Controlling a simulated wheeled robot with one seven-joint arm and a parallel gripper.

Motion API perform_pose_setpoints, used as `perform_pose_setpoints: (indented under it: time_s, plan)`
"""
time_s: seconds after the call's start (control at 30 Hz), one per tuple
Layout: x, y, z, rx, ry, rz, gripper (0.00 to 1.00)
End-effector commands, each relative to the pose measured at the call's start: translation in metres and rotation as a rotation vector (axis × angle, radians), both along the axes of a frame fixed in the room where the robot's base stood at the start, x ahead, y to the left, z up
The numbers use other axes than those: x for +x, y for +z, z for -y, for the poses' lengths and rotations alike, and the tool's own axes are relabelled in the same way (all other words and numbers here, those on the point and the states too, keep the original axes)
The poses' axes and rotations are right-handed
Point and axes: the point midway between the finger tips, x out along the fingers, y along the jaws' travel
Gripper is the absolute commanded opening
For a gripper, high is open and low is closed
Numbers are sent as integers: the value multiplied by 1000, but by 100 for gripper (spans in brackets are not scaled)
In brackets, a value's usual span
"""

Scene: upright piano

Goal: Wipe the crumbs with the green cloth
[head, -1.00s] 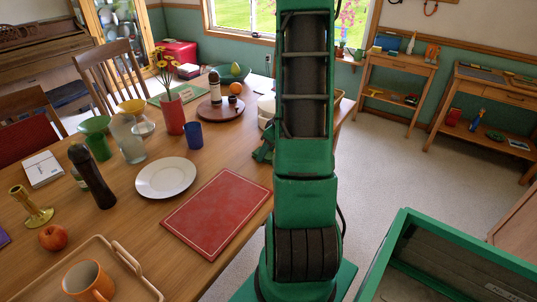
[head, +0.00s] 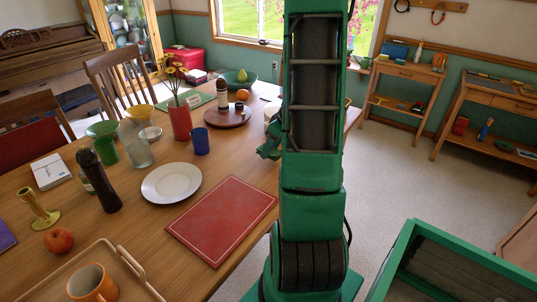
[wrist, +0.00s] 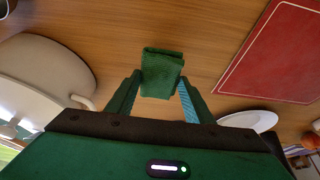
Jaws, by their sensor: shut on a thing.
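The green cloth (wrist: 162,73) is a small folded bundle between the two fingertips of my gripper (wrist: 160,80) in the wrist view. My gripper is shut on it, above the bare wooden table top (wrist: 120,40). In the head view, part of my gripper (head: 268,149) shows at the left edge of my arm, over the table's right side; the cloth cannot be told apart there. I can make out no crumbs in either view. My arm hides part of the table.
A red placemat (head: 222,220) and white plate (head: 171,183) lie left of my arm. A round wooden board (head: 227,117) with a bottle, a blue cup (head: 200,141) and a red vase (head: 180,122) stand farther back. A large white object (wrist: 45,75) is close to my gripper.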

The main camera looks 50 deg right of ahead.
Motion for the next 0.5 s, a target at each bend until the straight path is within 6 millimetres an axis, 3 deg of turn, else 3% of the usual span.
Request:
perform_pose_setpoints:
  time_s: [0.17,0.5]
  plan:
    - [0,10,0,0,0,0,29]
    - [0,12,0,0,-1,0,29]
